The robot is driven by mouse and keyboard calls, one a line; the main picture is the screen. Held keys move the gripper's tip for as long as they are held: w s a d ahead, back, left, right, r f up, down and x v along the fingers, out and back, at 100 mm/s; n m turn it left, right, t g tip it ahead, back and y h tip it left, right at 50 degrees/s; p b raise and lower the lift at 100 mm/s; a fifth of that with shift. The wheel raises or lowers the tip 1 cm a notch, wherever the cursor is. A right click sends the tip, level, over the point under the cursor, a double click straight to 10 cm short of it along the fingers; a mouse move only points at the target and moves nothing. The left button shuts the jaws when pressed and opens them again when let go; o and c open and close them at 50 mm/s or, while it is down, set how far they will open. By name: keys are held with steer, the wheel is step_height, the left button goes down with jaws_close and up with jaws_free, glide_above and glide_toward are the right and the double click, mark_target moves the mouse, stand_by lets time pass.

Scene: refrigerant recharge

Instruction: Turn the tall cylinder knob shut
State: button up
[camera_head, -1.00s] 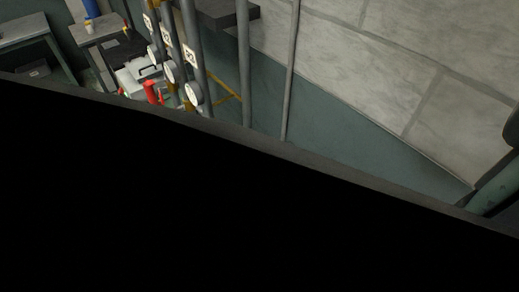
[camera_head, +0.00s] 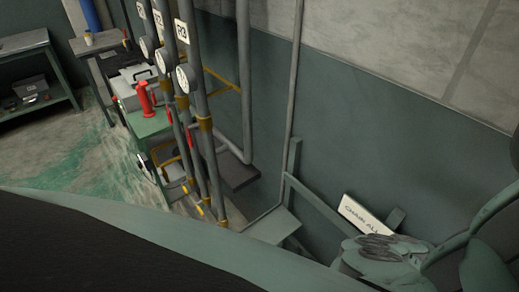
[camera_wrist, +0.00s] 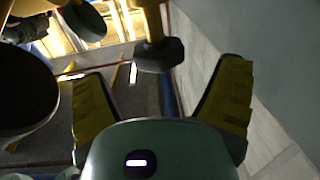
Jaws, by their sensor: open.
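My gripper (camera_wrist: 162,72) shows in the wrist view with its two yellow-padded fingers spread wide and nothing clamped between them. A dark faceted knob (camera_wrist: 160,56) on a yellow stem lies ahead, between the two fingertips in the picture. I cannot tell whether it is the tall cylinder's knob or how far away it is. No finger visibly touches it. My gripper is not visible in the head view. A tall blue cylinder (camera_head: 90,14) is partly seen at the top left of the head view, its top cut off by the frame.
Grey vertical pipes with round gauges (camera_head: 187,79) stand left of centre in the head view. Behind them is a green cart with a red object (camera_head: 145,98). A shelf table (camera_head: 25,42) stands far left. A dark round shape (camera_wrist: 28,95) fills the wrist view's left side.

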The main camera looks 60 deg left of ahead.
steer(key=d, duration=0.1)
steer(key=d+p, duration=0.1)
steer(key=d, duration=0.3)
steer(key=shift+w+r+p, duration=0.25)
steer(key=shift+w+p, duration=0.05)
steer(key=shift+w, duration=0.05)
steer(key=shift+d+f, duration=0.2)
steer(key=shift+d, duration=0.55)
steer(key=shift+r, duration=0.1)
steer(key=c, duration=1.4)
